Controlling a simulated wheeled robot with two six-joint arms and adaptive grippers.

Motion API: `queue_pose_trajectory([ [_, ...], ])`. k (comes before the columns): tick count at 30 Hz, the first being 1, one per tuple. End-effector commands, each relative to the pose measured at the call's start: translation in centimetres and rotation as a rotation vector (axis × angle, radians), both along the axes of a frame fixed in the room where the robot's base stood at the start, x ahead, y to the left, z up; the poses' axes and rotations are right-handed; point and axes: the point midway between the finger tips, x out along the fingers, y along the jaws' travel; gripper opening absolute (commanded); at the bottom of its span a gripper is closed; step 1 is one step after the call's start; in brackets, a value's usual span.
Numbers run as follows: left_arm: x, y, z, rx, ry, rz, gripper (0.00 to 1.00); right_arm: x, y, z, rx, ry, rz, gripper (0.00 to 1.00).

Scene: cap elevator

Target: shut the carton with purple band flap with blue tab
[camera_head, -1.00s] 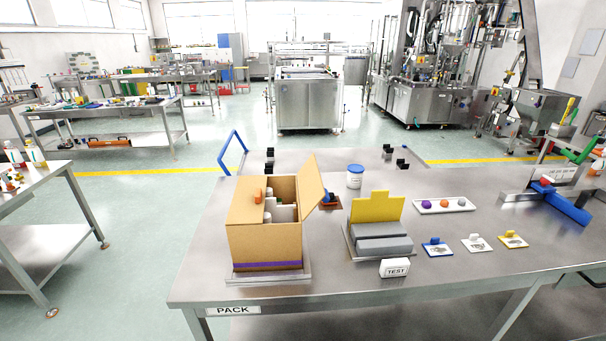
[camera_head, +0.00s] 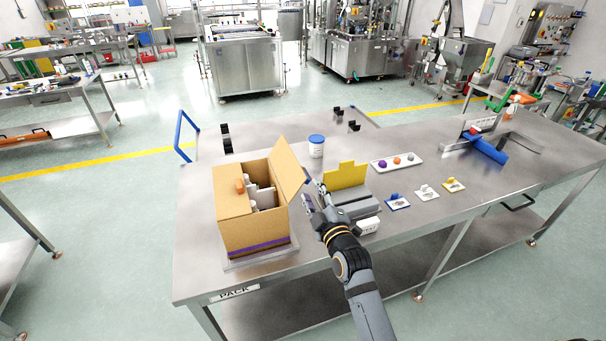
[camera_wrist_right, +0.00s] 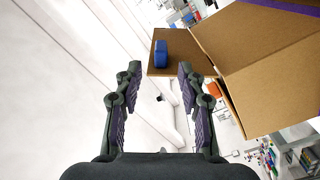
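The open brown carton with a purple band (camera_head: 240,230) stands on a thin plate on the bench, with white items inside. Its right flap (camera_head: 287,172) stands up, leaning outward. In the right wrist view the flap (camera_wrist_right: 180,85) carries a blue tab (camera_wrist_right: 161,53); in the head view the tab is hidden. An orange tab (camera_head: 239,187) shows at the carton's left side. My right gripper (camera_head: 314,192) is right of the carton, close to that flap. In the wrist view its open, empty fingers (camera_wrist_right: 158,78) frame the blue tab, with no visible contact. My left gripper is not in view.
A grey fixture with a yellow backboard (camera_head: 346,175) stands just right of my right gripper. A white TEST block (camera_head: 368,226) is beside my arm. A blue-lidded jar (camera_head: 316,147) stands behind. Small cards and a white tray (camera_head: 397,162) lie farther right.

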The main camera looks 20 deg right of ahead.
Motion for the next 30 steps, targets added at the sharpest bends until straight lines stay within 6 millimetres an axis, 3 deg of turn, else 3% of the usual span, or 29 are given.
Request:
queue_pose_trajectory([
  [3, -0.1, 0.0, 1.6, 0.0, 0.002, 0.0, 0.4, 2.8, 0.1, 0.7, -0.001, -0.001, 0.0, 0.4],
  [9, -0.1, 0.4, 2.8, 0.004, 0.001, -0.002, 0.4, 6.4, 0.2, 0.4, 0.0, 0.001, 0.001, 0.4],
  [15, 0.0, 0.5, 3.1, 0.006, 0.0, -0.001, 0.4, 7.8, 0.3, 0.1, 0.001, 0.001, 0.001, 0.4],
  [22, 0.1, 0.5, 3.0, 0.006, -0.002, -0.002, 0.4, 7.8, 0.3, 0.0, 0.001, 0.001, 0.001, 0.4],
  [30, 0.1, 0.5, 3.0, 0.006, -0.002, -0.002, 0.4, 7.8, 0.3, 0.0, 0.001, 0.001, 0.001, 0.03],
])
